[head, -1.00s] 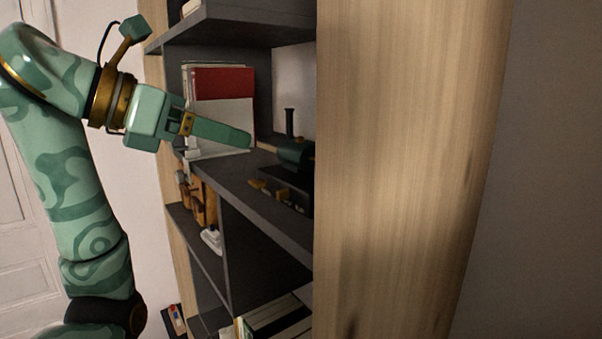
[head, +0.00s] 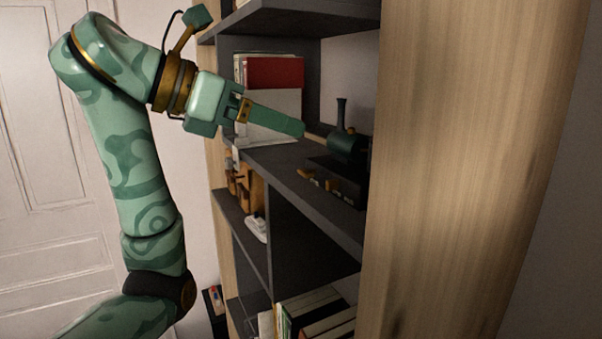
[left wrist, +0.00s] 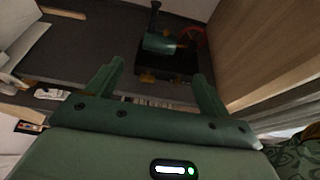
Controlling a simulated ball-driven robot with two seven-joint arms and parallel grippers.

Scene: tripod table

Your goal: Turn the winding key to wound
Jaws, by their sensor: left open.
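A model engine with a dark green boiler (head: 345,145) and a tall black chimney (head: 341,113) stands on a black base on the middle shelf. Small brass-coloured parts (head: 307,174) show at the base's near side; I cannot tell whether one is the winding key. My left gripper (head: 303,129) reaches in from the left, empty, its tip just left of the boiler and apart from it. In the left wrist view the left gripper's fingers (left wrist: 160,82) are spread, with the engine (left wrist: 160,43) beyond them and a red wheel (left wrist: 193,37) at its right. My right gripper is out of view.
The wooden side panel (head: 460,150) of the shelf unit stands close to the engine's right and hides part of it. A red book (head: 273,72) and pale ones stand behind my gripper. A shelf board (head: 285,18) lies above.

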